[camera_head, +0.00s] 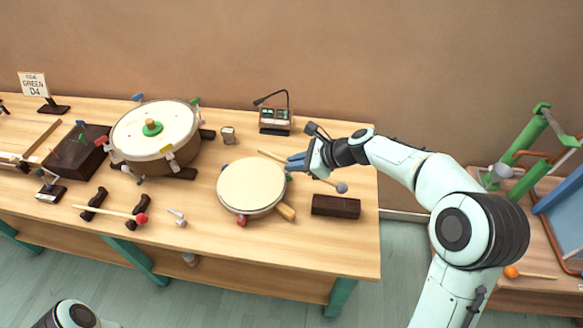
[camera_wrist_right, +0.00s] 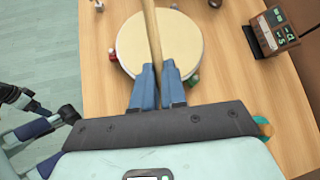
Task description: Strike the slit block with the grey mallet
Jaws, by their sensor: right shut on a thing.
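My right gripper (camera_head: 293,161) is shut on the wooden handle of the grey mallet (camera_head: 342,187). The handle runs from upper left to lower right through the blue fingers. The round grey head shows just above the right part of the slit block in the picture, with no clear contact. The slit block (camera_head: 336,206) is a dark brown bar near the table's right front corner. In the right wrist view the gripper (camera_wrist_right: 158,70) holds the handle (camera_wrist_right: 152,32), which crosses over the drum top; the mallet head and the block are not visible there. My left gripper is out of view.
A flat cream drum (camera_head: 250,185) sits left of the slit block, its wooden handle pointing toward it. A meter box (camera_head: 275,120) with a bent lamp-like arm stands behind. A large drum (camera_head: 155,130) and a red-headed mallet (camera_head: 141,219) lie further left. The table's right edge is close.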

